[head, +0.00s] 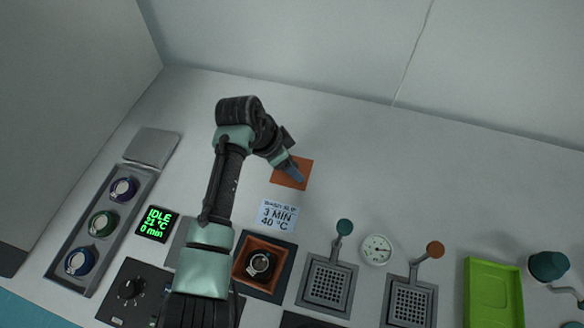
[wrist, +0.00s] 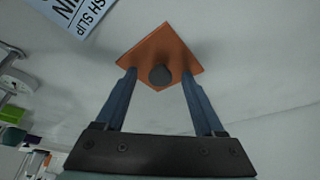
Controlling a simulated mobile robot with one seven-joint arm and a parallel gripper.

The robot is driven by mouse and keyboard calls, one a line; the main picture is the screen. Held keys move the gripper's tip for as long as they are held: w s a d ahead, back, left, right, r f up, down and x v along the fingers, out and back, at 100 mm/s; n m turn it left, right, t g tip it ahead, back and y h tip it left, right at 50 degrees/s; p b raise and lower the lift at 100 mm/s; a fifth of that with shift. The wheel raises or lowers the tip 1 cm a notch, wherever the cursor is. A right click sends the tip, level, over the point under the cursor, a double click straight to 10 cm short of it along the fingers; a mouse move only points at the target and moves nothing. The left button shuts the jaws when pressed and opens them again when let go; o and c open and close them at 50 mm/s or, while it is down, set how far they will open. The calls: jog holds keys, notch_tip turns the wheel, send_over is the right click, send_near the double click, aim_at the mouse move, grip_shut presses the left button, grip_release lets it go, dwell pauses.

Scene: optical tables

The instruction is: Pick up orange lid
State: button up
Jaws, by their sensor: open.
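The orange lid (head: 293,172) is a flat square plate lying on the white tabletop, near the middle of the head view. In the wrist view the lid (wrist: 183,47) has a dark round knob (wrist: 160,75) at its centre. My gripper (wrist: 159,72) is open, with one blue finger on each side of the knob. In the head view my gripper (head: 298,178) is over the lid and hides part of it. I cannot tell whether the fingertips touch the lid.
A slip (head: 278,214) reading 3 MIN 40 °C lies in front of the lid. An orange-rimmed square well (head: 243,272) is nearer. A green tray (head: 494,292), a dial (head: 377,249) and a rack of jars (head: 104,224) stand around. The table right of the lid is clear.

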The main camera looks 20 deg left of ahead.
grip_shut()
dwell(0.3)
